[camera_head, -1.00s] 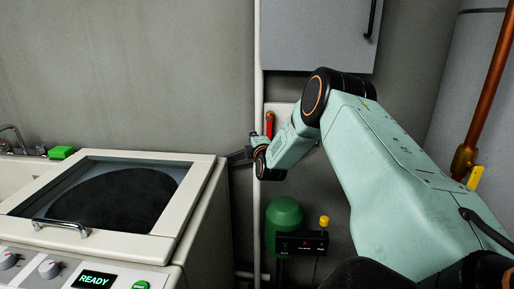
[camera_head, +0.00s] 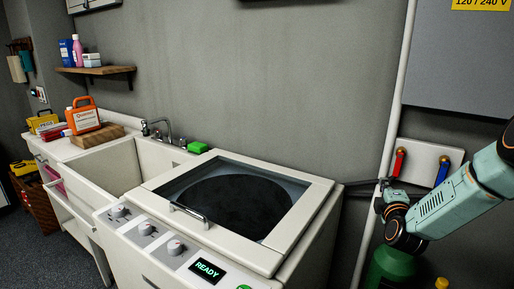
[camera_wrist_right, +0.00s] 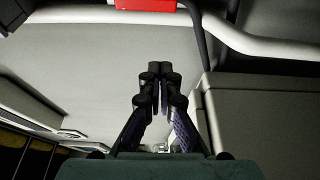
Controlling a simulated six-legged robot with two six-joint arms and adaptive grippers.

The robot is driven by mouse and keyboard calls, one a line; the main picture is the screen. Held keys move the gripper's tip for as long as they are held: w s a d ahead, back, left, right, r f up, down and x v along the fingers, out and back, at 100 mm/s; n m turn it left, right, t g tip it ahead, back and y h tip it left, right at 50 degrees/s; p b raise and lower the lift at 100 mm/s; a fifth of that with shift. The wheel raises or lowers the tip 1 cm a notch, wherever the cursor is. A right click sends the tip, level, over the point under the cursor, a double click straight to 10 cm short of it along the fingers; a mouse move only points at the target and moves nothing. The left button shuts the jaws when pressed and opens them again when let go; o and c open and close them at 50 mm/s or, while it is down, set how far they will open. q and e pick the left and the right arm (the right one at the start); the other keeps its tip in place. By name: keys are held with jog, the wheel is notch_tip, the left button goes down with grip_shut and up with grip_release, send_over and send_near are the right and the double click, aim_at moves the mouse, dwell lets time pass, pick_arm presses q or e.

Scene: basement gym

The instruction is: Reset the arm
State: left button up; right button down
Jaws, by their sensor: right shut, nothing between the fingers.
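My right arm, pale green with black joints, comes in from the right in the head view. Its gripper (camera_head: 382,202) is small and dark there, in front of the wall pipe right of the washer, and partly merges with dark parts behind it. In the right wrist view the two fingers (camera_wrist_right: 155,72) meet at their tips, with nothing between them. My left arm and gripper are not in view.
A top-lid washer (camera_head: 318,190) reading READY stands left of the gripper. A red valve lever (camera_head: 398,163) and a blue one (camera_head: 442,172) sit on a wall plate close by. A green tank (camera_head: 392,266) is below the wrist. A sink (camera_head: 110,165) is farther left.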

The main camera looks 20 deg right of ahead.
jog(key=s+a+f+m+g+y+b, duration=0.3)
jog(key=s+a+f+m, duration=0.35)
jog(key=a+f, duration=0.5)
jog(key=s+a+f+m+g+y, duration=0.45)
jog(key=s+a+f+m, duration=0.2)
jog(key=a+f, duration=0.45)
jog(key=s+a+f+g+b, duration=0.2)
jog(key=s+a+f, duration=0.2)
jog(key=s, duration=0.5)
jog(key=s+a+f+g+y+b, duration=0.1)
jog(key=s+a+f+g, duration=0.2)
jog(key=s, duration=0.5)
jog(key=s+a+f+g+y+b, duration=0.1)
jog(key=s+a+f+g+b, duration=0.1)
jog(key=s+a+f, duration=0.3)
jog(key=s, duration=0.4)
jog(key=shift+s+a+n+b, duration=0.15)
jog(key=shift+s+n+b, duration=0.15)
jog(key=shift+s, duration=0.05)
